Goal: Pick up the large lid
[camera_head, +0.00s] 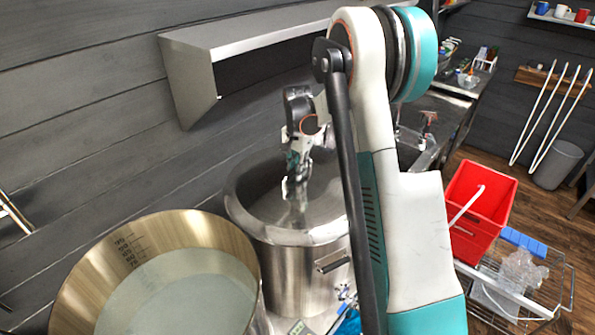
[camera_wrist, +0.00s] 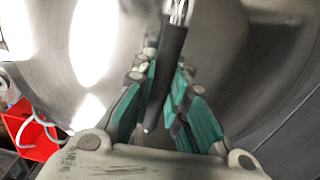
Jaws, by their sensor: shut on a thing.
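The large lid (camera_head: 318,205) is a shiny metal disc at the mouth of a tall steel pot (camera_head: 295,275). I cannot tell whether it rests on the pot or is slightly raised. My gripper (camera_head: 297,190) is over the middle of the lid, pointing down. In the wrist view my gripper (camera_wrist: 165,105) has its teal-padded fingers shut on the lid's dark bar handle (camera_wrist: 170,65). The lid's bright surface (camera_wrist: 55,70) fills much of that view. My arm hides the pot's right side in the head view.
An open pot of pale liquid (camera_head: 180,295) stands at front left, close to the lidded pot. A metal hood (camera_head: 250,45) juts from the wall above. A red crate (camera_head: 483,210) and a wire rack (camera_head: 555,290) are at the right.

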